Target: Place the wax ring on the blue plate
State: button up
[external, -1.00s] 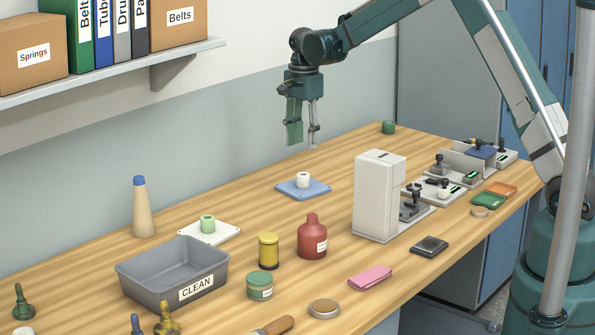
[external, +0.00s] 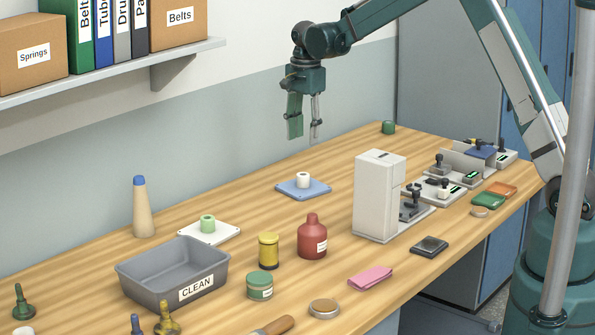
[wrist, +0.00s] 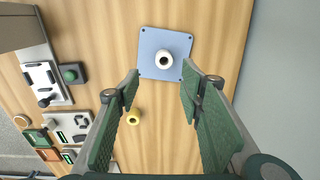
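A small yellow ring (wrist: 133,117) with a dark hole lies on the table in the wrist view, between and below my gripper's fingers. It is the likeliest wax ring; I do not see it in the external view. The blue plate (external: 318,192) lies flat near the wall, and it also shows at the top of the wrist view (wrist: 149,36). A white spool-like piece (external: 303,180) with a dark hole stands at its middle. My gripper (external: 305,138) is open and empty, high above the table; its fingers (wrist: 161,72) are wide apart in the wrist view.
A tall white machine (external: 375,197) stands right of the blue plate. A dark green cylinder (external: 388,128) stands far back.

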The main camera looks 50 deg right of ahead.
jog(key=s+a+r+n+t, duration=0.2)
jog(key=s+a+r+n, duration=0.35)
jog(key=s+r, duration=0.6)
jog(key=s+a+r+n+t, duration=0.1)
jog(key=s+a+r+n, duration=0.4)
jog(key=s+r, duration=0.65)
jog(key=s+a+f+n+t, duration=0.1)
jog(key=s+a+f+n, duration=0.1)
jog(key=s, duration=0.7)
jog(key=s+a+f+n+t, duration=0.1)
jog(key=s+a+f+n, duration=0.1)
jog(key=s, duration=0.7)
jog(key=s+a+f+n+t, duration=0.2)
jog(key=s+n, duration=0.2)
jog(key=s, duration=0.6)
jog(key=shift+a+f, duration=0.2)
jog(key=shift+a, duration=0.15)
